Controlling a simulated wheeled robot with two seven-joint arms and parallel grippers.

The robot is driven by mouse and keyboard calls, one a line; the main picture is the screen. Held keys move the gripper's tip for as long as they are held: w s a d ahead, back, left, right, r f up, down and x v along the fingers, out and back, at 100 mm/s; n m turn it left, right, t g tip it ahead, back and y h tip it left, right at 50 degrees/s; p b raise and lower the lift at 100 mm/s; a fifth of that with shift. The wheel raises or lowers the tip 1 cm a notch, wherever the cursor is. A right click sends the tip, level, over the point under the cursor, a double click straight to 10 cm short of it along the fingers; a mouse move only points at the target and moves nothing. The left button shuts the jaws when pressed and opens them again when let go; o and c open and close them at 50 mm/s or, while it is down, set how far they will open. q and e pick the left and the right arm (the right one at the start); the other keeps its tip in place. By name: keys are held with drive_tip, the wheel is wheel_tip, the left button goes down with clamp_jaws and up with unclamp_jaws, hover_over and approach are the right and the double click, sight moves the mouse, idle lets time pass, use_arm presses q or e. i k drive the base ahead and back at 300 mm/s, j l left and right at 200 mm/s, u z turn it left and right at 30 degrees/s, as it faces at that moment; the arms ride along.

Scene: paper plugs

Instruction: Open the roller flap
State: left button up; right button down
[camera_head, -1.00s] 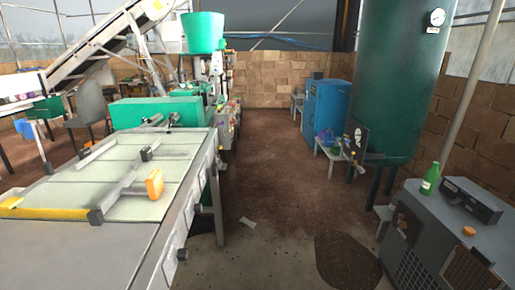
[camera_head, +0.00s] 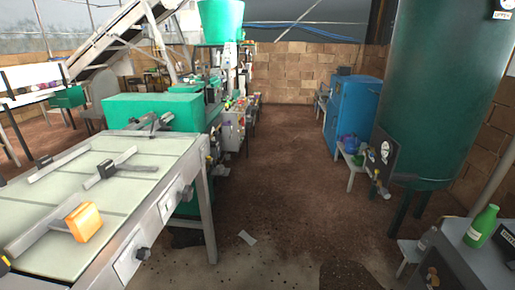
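I cannot pick out the roller flap for certain. A green machine housing (camera_head: 150,108) stands at the far end of a long pale-topped table (camera_head: 60,250) on the left. Neither of my grippers shows in the view.
A brown floor aisle (camera_head: 290,170) runs clear to the brick wall (camera_head: 292,72). A blue cabinet (camera_head: 355,112) and large green tank (camera_head: 440,90) stand right. A grey machine (camera_head: 465,255) with a green bottle (camera_head: 481,226) is at near right.

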sight(204, 152)
drive_tip(key=i+l+z, duration=0.25)
drive_tip(key=i, duration=0.65)
drive_tip(key=i+z, duration=0.25)
drive_tip(key=i, duration=0.65)
drive_tip(key=i+l+u, duration=0.15)
drive_tip(key=i+u, duration=0.35)
drive_tip(key=i+l+u, duration=0.25)
drive_tip(key=i+u, duration=0.2)
drive_tip(key=i+l+u, duration=0.35)
drive_tip(key=u, duration=0.15)
drive_tip(key=l, duration=0.1)
